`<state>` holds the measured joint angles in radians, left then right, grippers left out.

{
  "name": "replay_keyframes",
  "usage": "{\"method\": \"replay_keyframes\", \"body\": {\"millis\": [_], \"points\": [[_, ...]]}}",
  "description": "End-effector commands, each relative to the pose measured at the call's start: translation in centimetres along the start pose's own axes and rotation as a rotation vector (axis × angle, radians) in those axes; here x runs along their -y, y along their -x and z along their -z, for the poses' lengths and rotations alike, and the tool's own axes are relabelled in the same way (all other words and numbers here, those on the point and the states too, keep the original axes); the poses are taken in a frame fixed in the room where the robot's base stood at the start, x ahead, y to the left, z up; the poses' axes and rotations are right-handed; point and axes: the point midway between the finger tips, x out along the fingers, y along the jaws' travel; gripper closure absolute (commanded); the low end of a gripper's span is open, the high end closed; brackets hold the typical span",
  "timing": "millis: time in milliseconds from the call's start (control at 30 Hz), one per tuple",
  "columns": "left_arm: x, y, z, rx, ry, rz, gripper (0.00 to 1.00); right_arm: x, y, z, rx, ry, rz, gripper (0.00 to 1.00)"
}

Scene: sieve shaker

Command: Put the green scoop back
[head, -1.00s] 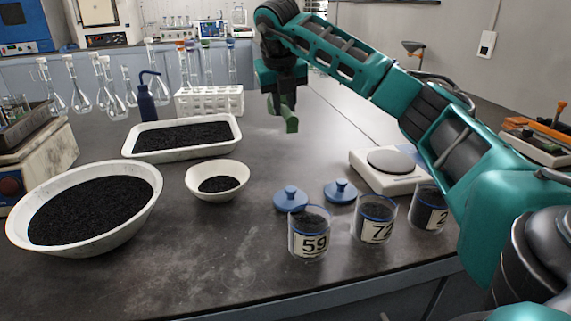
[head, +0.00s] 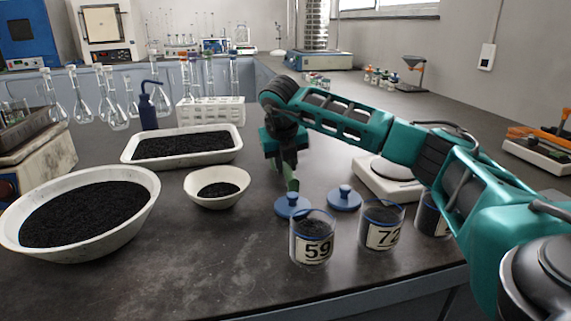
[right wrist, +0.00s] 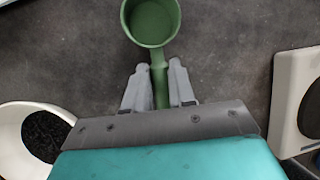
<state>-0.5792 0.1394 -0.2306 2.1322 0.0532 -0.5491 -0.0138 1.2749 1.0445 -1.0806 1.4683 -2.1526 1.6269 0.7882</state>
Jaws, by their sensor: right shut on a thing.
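The green scoop (right wrist: 151,20) is held by its handle between the fingers of my right gripper (right wrist: 160,88), with its round, empty-looking cup beyond the fingertips. In the head view my right gripper (head: 287,166) points down over the bench, and a small part of the scoop (head: 293,184) shows below it, just behind a blue lid. The scoop is low over the bench; I cannot tell if it touches. My left gripper is not in view.
A small bowl of black grains (head: 217,203) stands left of my gripper, a white balance (head: 388,185) right. Several labelled jars, including jar 59 (head: 312,252), and two blue lids (head: 292,207) are in front. A tray (head: 184,160) and large bowl (head: 75,254) lie left.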

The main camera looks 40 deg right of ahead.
Motion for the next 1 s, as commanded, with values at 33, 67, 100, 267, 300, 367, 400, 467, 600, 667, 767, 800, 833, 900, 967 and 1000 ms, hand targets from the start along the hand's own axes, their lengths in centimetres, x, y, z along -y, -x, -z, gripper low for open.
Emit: {"method": "replay_keyframes", "body": {"millis": [33,67,100,267,300,367,400,467,600,667,767,800,833,900,967,1000], "points": [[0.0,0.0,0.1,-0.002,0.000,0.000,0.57,0.0,0.1,0.0,0.000,0.000,0.000,1.00],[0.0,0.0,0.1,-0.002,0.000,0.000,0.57,0.0,0.0,0.0,0.000,0.000,0.000,1.00],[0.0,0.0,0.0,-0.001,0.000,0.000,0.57,0.0,-0.1,0.0,0.000,0.000,0.000,1.00],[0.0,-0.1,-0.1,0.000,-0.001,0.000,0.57,0.0,-0.2,0.1,0.000,0.000,0.000,0.67],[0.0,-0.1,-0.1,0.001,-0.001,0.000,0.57,0.0,-0.2,0.1,0.000,0.000,0.000,0.63],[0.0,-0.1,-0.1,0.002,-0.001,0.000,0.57,0.0,-0.2,0.1,0.000,0.000,0.000,0.57],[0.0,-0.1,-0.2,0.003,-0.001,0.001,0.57,0.0,-0.2,0.1,0.000,0.000,0.000,0.54],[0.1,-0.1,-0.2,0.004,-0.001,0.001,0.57,0.0,-0.2,0.1,0.000,0.000,0.000,0.50],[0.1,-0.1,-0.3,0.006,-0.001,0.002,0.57,0.0,-0.2,0.1,0.000,0.000,0.000,0.50],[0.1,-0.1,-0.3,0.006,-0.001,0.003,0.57,0.0,-0.1,0.0,0.000,0.000,0.000,0.50],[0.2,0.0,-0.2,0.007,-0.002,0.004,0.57,0.0,0.4,-0.1,0.001,0.000,-0.001,0.50],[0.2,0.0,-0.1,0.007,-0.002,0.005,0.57,0.0,0.8,-0.1,0.001,0.000,-0.001,0.50],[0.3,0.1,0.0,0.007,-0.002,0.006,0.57,0.0,1.3,-0.2,0.001,0.000,-0.001,0.50],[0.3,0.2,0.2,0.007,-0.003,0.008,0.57,0.0,2.6,-0.2,0.003,0.001,-0.002,0.50],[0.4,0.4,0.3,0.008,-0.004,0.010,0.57,0.0,3.9,-0.2,0.004,0.002,-0.002,0.50],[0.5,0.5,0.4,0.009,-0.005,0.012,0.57,0.0,4.8,-0.2,0.003,0.002,-0.002,0.50]]}}
